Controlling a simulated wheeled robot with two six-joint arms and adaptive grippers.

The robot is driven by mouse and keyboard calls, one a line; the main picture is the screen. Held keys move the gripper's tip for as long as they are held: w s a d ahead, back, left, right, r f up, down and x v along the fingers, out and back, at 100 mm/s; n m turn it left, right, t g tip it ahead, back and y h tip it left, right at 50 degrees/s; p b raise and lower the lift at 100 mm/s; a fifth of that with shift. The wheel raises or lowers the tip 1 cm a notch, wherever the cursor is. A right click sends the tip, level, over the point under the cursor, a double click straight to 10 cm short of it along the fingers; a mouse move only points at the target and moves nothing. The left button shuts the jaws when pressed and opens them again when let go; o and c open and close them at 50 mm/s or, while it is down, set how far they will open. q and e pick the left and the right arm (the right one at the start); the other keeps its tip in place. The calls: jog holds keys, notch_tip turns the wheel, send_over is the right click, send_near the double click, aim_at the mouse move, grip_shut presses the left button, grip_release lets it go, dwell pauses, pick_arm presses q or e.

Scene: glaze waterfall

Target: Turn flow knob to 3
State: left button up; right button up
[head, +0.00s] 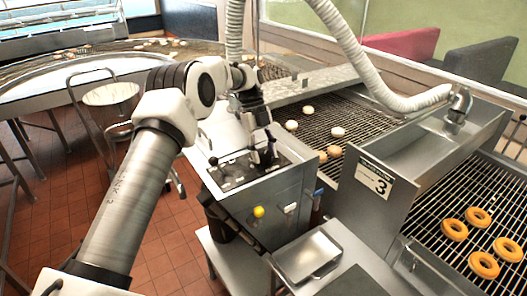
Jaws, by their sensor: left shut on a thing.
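My left gripper (268,155) reaches down onto the top of the steel control box (280,195). Its dark fingers are shut on what appears to be the flow knob, which the fingers hide. I cannot read the knob's setting. My right gripper is not in view.
A wire conveyor (350,117) with pale doughnuts runs behind the box. Another at right carries golden doughnuts (454,229). A ribbed white hose (375,75) arches overhead.

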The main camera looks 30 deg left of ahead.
pick_arm(q)
jog(key=shift+s+f, duration=0.1)
jog(key=shift+f, duration=0.1)
jog(key=o, duration=1.2)
jog(key=shift+c, duration=0.2)
jog(key=shift+d+r, duration=0.1)
jog(key=shift+r, duration=0.1)
jog(key=v, duration=0.7)
jog(key=shift+r, duration=0.1)
